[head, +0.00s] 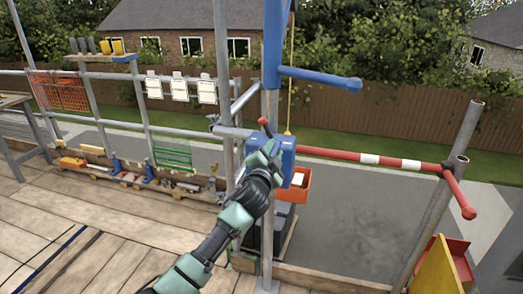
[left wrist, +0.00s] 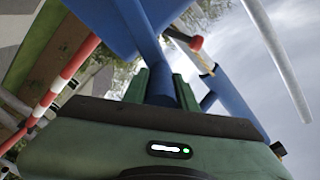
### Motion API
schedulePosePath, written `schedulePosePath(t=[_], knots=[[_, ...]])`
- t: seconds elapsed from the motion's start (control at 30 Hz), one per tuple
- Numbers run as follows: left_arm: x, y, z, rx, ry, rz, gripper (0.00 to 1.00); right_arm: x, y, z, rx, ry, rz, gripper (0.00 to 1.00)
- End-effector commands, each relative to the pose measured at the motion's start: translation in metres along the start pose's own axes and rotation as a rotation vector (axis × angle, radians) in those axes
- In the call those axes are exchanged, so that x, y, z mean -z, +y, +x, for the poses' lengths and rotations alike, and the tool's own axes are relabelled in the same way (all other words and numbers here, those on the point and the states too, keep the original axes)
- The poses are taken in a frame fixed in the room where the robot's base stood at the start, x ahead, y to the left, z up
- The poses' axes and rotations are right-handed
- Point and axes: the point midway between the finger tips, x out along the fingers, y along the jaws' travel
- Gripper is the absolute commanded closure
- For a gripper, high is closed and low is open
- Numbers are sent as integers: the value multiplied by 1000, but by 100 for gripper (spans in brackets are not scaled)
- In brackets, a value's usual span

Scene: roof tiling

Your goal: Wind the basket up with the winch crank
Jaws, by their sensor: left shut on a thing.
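The blue winch box (head: 286,158) is fixed to the scaffold post in the middle of the head view. My left gripper (head: 266,158) is at its left side. It is shut on a blue bar, seemingly the winch crank (left wrist: 168,75), which runs between the fingers in the left wrist view. A red-tipped lever (head: 265,127) sticks up just above the gripper; its red end (left wrist: 196,43) also shows in the left wrist view. The orange basket (head: 302,190) is beyond and below the winch box, partly hidden, with something pale inside. My right gripper is out of view.
A blue hoist arm (head: 315,78) extends right above the winch, with a yellow rope (head: 290,95). A red-and-white barrier bar (head: 370,159) spans the opening on the right. Pallets of materials (head: 140,177) stand at left. The plank deck (head: 75,240) is mostly clear.

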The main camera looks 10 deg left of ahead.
Motion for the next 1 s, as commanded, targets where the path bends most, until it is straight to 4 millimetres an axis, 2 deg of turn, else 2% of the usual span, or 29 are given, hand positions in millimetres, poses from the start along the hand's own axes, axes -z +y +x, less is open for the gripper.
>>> schedulePosePath(t=[0.03,0.5,0.7,1.0], knots=[[7,12,-1,-6,10,40,100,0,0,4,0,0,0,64],[22,68,-1,-6,9,484,100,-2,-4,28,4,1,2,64],[22,89,-1,-6,8,647,100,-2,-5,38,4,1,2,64],[18,109,-1,-6,6,809,100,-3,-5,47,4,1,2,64]])
